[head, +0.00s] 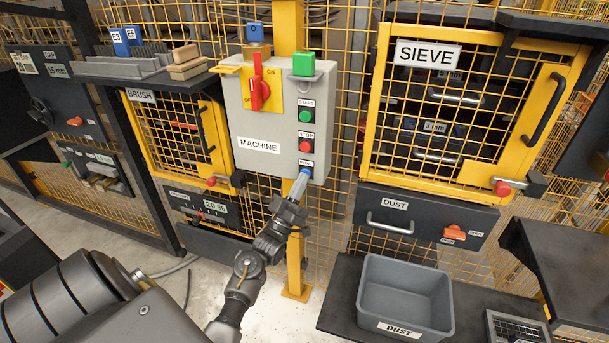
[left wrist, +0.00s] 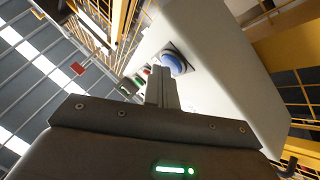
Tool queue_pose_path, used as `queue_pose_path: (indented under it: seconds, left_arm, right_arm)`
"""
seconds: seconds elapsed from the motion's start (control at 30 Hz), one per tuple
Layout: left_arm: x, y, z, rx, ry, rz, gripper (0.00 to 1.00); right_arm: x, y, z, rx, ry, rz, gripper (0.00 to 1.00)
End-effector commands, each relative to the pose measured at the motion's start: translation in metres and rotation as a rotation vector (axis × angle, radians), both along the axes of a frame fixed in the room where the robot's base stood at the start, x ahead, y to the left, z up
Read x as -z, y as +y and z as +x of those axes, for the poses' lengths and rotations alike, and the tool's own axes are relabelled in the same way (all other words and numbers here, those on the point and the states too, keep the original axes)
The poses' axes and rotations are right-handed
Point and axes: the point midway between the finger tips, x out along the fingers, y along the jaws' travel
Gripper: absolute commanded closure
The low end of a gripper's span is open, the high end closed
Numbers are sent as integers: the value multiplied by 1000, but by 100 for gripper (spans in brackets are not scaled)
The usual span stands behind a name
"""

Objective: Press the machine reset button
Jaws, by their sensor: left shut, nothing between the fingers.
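The grey machine control box (head: 265,125) is mounted on a yellow post. It carries a green start button (head: 305,116), a red stop button (head: 305,146) and, lowest, a blue reset button (head: 307,172). My left gripper (head: 301,182) is shut and empty, its fingertips at the blue button from below in the head view. In the left wrist view the blue button (left wrist: 173,62) shows large and round, just beyond and right of the shut fingertips (left wrist: 162,78). I cannot tell whether the tips touch it. My right gripper is not in view.
A red rotary switch (head: 260,84) sits on the box's yellow plate. Yellow mesh doors marked BRUSH (head: 172,140) and SIEVE (head: 440,110) flank the box. A grey dust bin (head: 402,290) stands lower right. The space just below the box is open around my arm.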

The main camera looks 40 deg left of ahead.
Motion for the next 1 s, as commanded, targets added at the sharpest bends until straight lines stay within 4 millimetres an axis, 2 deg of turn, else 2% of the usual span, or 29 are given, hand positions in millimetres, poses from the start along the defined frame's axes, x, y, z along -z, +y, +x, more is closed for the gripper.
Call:
queue_pose_path:
  seconds: [0.4, 0.77, 1.0]
  left_arm:
    - [-1, -5, -15, 0, 1, 0, 100]
    - [0, -6, -17, 0, 0, 0, 100]
    - [-2, -13, -37, 0, 2, -1, 100]
  right_arm:
    - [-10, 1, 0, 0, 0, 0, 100]
    - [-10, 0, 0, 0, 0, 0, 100]
    - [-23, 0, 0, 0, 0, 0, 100]
